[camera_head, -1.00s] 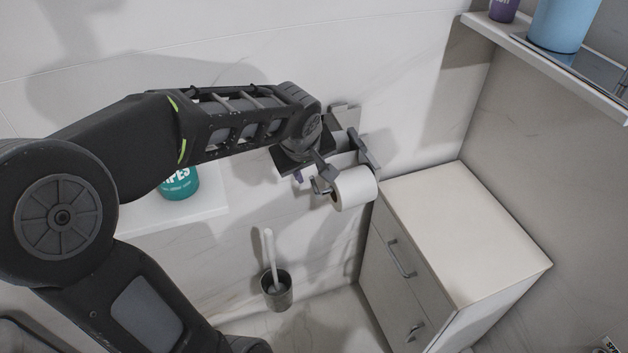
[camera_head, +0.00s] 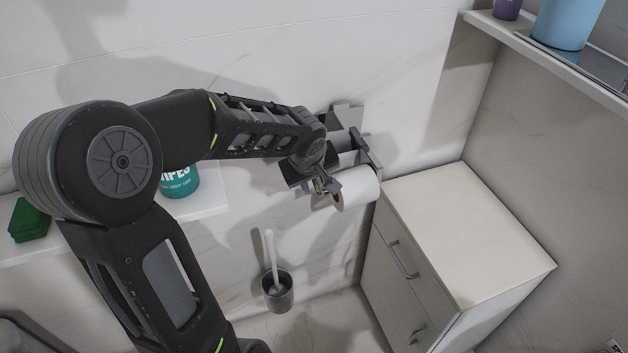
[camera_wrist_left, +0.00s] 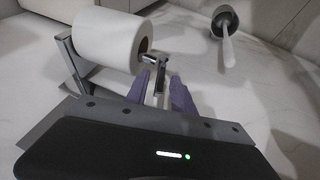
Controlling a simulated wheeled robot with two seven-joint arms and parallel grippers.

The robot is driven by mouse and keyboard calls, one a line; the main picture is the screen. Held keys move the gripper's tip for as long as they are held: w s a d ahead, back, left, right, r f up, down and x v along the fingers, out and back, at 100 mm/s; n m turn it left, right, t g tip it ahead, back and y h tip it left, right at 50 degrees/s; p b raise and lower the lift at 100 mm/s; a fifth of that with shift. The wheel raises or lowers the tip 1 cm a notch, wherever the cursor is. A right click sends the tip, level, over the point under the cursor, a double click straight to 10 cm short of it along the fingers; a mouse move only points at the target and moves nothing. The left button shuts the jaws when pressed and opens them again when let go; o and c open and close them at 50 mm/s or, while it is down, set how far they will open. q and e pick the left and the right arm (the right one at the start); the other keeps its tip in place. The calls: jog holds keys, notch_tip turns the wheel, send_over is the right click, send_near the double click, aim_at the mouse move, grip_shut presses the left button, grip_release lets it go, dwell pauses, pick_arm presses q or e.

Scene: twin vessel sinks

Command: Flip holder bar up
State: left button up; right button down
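The toilet paper holder (camera_head: 370,152) is on the wall, a grey metal frame with a white paper roll (camera_head: 359,188) on its bar. In the left wrist view the roll (camera_wrist_left: 103,38) is at the upper left, and the bar's bent metal end (camera_wrist_left: 157,63) sticks out to its right. My left gripper (camera_head: 327,186) is at the bar's free end, left of the roll. In the left wrist view its two purple fingers (camera_wrist_left: 158,88) are apart, with the bar end's tip between them. Whether they touch it I cannot tell. My right gripper is not in view.
A white cabinet (camera_head: 465,235) stands right of the roll. A toilet brush in its cup (camera_head: 278,290) is below the holder. A teal wipes canister (camera_head: 180,181) and green sponges (camera_head: 28,220) are on the left ledge. A shelf (camera_head: 545,62) juts out at the upper right.

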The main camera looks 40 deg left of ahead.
pick_arm(q)
grip_shut()
dwell(0.3)
jog(key=shift+w+d+f+g+b, duration=0.25)
jog(key=shift+g+b, duration=0.25)
jog(key=shift+b, duration=0.5)
jog(key=shift+w+y+b, duration=0.1)
jog(key=shift+y+b, duration=0.25)
jog(key=shift+y, duration=0.05)
jog(key=shift+w+d+r+m+g+y, duration=0.15)
jog(key=shift+r+m+g+y, duration=0.2)
jog(key=shift+g, duration=0.35)
jog(key=shift+o, duration=0.6)
grip_release()
